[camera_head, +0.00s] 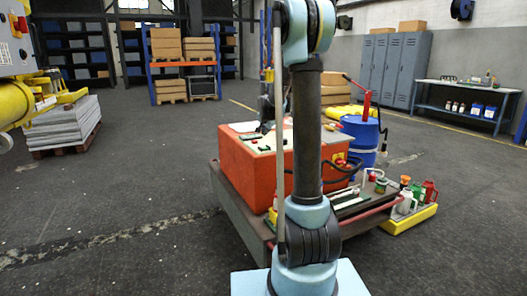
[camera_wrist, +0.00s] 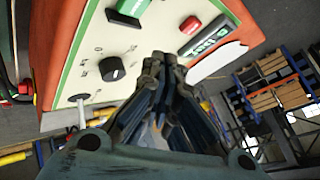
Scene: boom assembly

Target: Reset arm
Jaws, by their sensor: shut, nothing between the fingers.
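My gripper (camera_wrist: 160,70) shows in the wrist view with its dark fingers together and nothing between them. It is in front of an orange control box (camera_wrist: 58,40) with a pale, green-edged panel (camera_wrist: 150,45). The panel carries a black knob (camera_wrist: 112,69), a red button (camera_wrist: 190,25), a green switch (camera_wrist: 133,7) and a metal toggle (camera_wrist: 80,108). Whether the fingertips touch the box cannot be told. In the head view my upright arm crosses the orange box (camera_head: 250,168) and hides part of it. Dark end parts of my arm show above the box, but the fingers are not clear there.
The box stands on a low cart (camera_head: 235,212). A blue drum (camera_head: 360,140) and a yellow tray (camera_head: 410,218) with bottles and cans are to its right. A pallet stack (camera_head: 65,125) and yellow machinery are at left. The floor at front left is clear.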

